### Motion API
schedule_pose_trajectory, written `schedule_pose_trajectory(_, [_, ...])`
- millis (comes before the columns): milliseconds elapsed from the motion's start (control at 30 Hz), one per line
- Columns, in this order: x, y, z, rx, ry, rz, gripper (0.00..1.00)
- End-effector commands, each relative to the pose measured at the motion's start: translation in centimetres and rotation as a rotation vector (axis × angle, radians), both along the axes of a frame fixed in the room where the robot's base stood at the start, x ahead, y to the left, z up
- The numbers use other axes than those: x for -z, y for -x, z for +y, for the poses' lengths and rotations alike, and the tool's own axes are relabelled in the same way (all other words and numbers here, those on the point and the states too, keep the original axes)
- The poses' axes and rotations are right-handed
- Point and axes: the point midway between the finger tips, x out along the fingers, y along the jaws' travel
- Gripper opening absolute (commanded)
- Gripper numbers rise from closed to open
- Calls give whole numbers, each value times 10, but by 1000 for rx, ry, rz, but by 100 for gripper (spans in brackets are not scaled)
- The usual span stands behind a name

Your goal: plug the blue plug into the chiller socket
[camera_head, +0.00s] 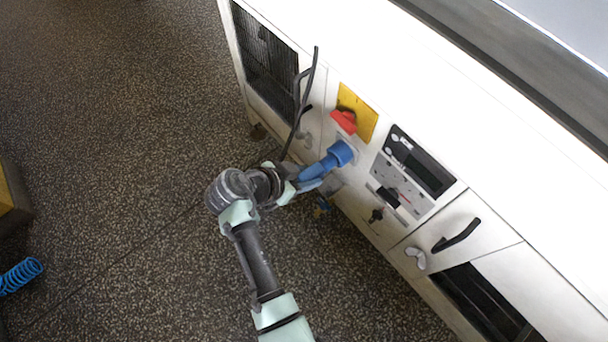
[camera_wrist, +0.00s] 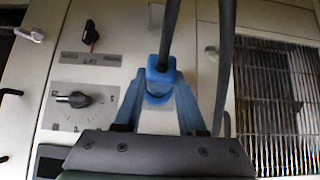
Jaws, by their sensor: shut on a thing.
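The blue plug (camera_head: 341,153) shows in the head view in front of the pale machine panel, below the red rotary switch. Its front end overlaps a grey plate (camera_head: 350,141), likely the chiller socket. The socket's opening is hidden, and I cannot tell whether the plug is inside it or just in front. In the wrist view the plug (camera_wrist: 160,76) sits between the blue fingers of my gripper (camera_wrist: 158,98), with a black cable running from it. My gripper (camera_head: 314,178) is shut on the plug and reaches the panel from the left in the head view.
The red switch (camera_head: 344,121) on its yellow plate (camera_head: 358,107) is close above the plug. The black cable (camera_head: 303,100) loops near the grille door (camera_head: 265,58). A control panel (camera_head: 402,187) is to the right. A blue coiled hose (camera_head: 20,275) lies far left; the floor between is clear.

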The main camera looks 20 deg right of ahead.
Motion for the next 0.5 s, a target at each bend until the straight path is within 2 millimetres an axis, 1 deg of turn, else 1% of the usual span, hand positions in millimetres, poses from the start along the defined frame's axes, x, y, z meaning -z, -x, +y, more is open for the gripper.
schedule_pose_trajectory(500, [-1, -5, -13, 1, 2, -4, 0])
